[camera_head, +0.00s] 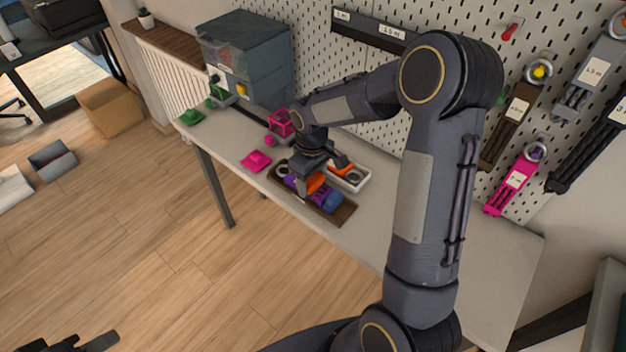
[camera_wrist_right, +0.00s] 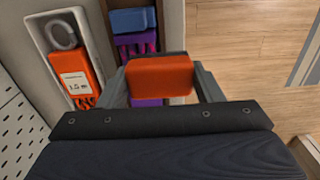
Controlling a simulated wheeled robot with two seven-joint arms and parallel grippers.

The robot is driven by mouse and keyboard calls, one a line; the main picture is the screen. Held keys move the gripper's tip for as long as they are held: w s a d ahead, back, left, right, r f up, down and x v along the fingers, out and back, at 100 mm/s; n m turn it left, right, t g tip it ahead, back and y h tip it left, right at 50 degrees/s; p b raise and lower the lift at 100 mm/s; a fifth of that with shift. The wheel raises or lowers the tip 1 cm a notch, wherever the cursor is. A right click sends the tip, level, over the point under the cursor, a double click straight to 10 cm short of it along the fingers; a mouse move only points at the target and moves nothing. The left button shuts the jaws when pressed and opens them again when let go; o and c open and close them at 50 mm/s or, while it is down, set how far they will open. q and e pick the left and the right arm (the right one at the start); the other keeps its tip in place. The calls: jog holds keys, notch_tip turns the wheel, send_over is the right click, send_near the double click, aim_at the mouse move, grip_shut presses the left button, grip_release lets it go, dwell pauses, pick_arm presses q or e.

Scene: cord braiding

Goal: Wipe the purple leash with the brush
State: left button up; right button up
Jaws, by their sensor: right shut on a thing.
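My right gripper (camera_head: 314,182) is over the brown wooden tray (camera_head: 342,214) on the workbench. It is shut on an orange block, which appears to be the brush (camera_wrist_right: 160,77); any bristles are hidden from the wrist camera. The purple leash (camera_head: 290,183) lies on the tray under and beside the gripper, partly covered by it. In the right wrist view, purple and pink bands of the leash (camera_wrist_right: 136,47) show beyond the orange block, with a blue part (camera_wrist_right: 133,20) at their far end. Whether brush and leash touch is unclear. My left gripper (camera_head: 95,342) shows only partly at the lower left edge.
A white tray (camera_head: 359,185) with an orange leash and grey ring stands close behind the wooden tray. A pink piece (camera_head: 256,161), a pink holder (camera_head: 280,123) and green pieces (camera_head: 192,116) are farther left. A pegboard with hanging leashes rises behind; the front bench edge is near.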

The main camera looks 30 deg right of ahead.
jog(key=shift+r+p, duration=1.1)
jog(key=shift+r, duration=0.7)
